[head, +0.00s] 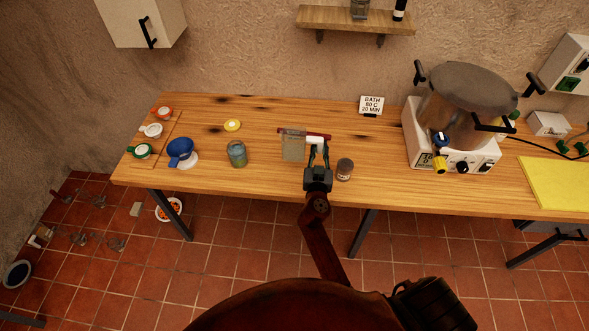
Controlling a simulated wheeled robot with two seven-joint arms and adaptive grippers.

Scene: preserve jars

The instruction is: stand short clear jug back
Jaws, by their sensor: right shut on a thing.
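My right gripper (318,157) reaches over the middle of the table from the front and is shut on a pale, see-through squarish vessel (292,148), which looks like the short clear jug. The jug is just left of the fingers, with a dark red bar and a white piece at its top right. The fingers partly cover that side, so its grip point is unclear. I cannot tell whether its base touches the wooden table (270,185). My left gripper is not in view.
A glass jar (237,154) stands to the left and a small dark jar (344,169) close right of the gripper. A blue funnel (180,150) and coloured lids are further left. A big pot (466,100) on a white heater stands right.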

